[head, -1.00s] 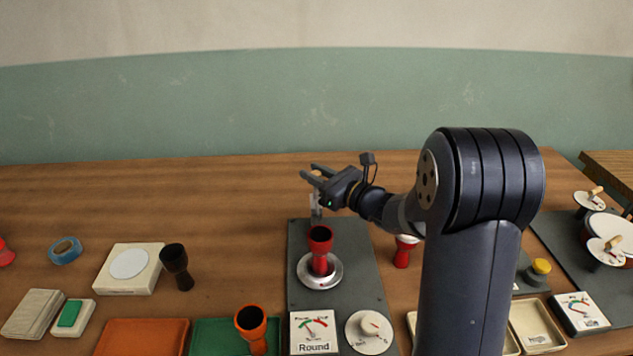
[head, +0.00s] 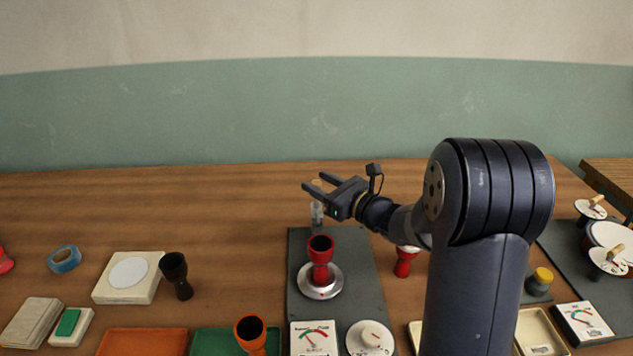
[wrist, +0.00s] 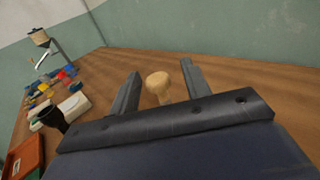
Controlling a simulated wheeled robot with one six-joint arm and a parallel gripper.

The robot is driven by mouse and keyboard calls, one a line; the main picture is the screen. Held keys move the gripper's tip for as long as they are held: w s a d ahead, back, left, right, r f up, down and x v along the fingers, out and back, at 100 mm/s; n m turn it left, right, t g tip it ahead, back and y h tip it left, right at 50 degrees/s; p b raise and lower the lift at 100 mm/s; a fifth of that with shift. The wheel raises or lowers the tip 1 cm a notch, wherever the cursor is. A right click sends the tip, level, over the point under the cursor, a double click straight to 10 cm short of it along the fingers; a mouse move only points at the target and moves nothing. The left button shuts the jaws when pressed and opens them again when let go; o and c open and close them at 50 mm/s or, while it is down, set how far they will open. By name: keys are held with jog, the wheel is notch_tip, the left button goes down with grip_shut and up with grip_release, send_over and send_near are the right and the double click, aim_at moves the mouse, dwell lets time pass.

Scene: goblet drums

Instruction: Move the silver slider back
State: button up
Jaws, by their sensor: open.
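A silver upright piece (head: 317,213), which looks like the slider, stands at the back end of the dark grey board (head: 358,265). A pale wooden knob (head: 317,184) shows above it, just under my gripper (head: 314,182). In the wrist view the knob (wrist: 158,85) lies between the two fingers of my gripper (wrist: 160,68), apart from both. My gripper is open and holds nothing. The lower part of the knob is hidden by my gripper's body in the wrist view.
In front of the slider, a red goblet drum (head: 320,258) stands on a round silver plate (head: 320,284). A gauge (head: 314,338) and a white dial (head: 370,338) are nearer. Another red drum (head: 405,261) stands to the right. The table behind is clear.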

jog(key=v, duration=0.9)
jog(key=shift+d+b, duration=0.15)
jog(key=shift+b, duration=0.2)
jog(key=p+x, duration=0.1)
jog(key=x, duration=0.9)
jog(key=shift+a, duration=0.25)
jog(key=shift+s, duration=0.55)
